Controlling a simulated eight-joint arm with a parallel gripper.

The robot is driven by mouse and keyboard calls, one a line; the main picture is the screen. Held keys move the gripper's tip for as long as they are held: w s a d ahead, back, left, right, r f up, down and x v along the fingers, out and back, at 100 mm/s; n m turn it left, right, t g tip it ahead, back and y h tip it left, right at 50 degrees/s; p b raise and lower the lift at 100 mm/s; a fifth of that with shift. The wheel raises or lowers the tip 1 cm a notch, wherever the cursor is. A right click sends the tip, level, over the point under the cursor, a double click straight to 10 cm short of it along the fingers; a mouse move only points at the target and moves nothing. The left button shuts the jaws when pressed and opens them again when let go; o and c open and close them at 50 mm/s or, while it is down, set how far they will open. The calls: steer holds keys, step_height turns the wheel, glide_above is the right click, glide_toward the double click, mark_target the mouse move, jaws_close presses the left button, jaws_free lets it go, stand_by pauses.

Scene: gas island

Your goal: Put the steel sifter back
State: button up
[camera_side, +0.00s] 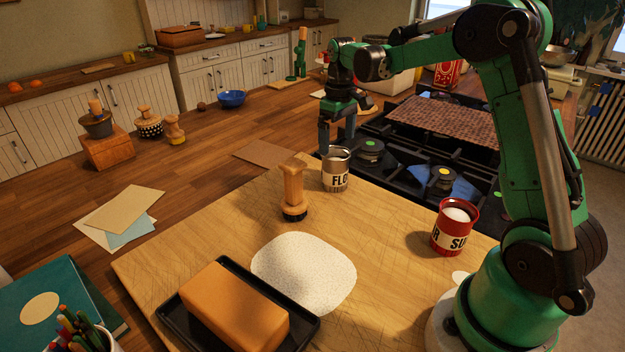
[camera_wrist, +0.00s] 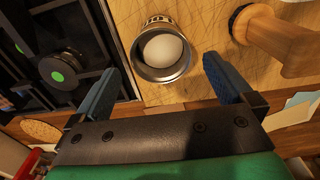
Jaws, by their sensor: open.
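The steel sifter (camera_side: 335,172) is a small metal can with a dark "FLO" label. It stands upright on the wooden board near its far edge. In the wrist view the sifter (camera_wrist: 161,72) shows its round steel rim with white contents inside. My gripper (camera_side: 337,145) is open and points down at the far side of the sifter, close to its rim. In the wrist view my gripper's two blue fingers (camera_wrist: 163,88) are spread wide, with the sifter appearing between them. Nothing is held. Whether a finger touches the can cannot be told.
A wooden stamp-like tool (camera_side: 293,190) stands left of the sifter. A red can (camera_side: 455,228) stands on the right. A gas hob (camera_side: 403,165) lies behind the board (camera_side: 385,290). A white patch (camera_side: 305,272) and a black tray (camera_side: 170,308) with an orange-brown block are in front.

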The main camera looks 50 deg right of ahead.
step_height(320, 180, up, 4)
steer(key=shift+f, duration=0.15)
steer(key=shift+a+r, duration=0.15)
steer(key=shift+r, duration=0.1)
steer(key=s+a+t, duration=0.7)
steer(key=s+a, duration=0.4)
steer(key=a, duration=0.5)
steer(key=shift+a+f, duration=0.15)
steer(key=shift+f, duration=0.05)
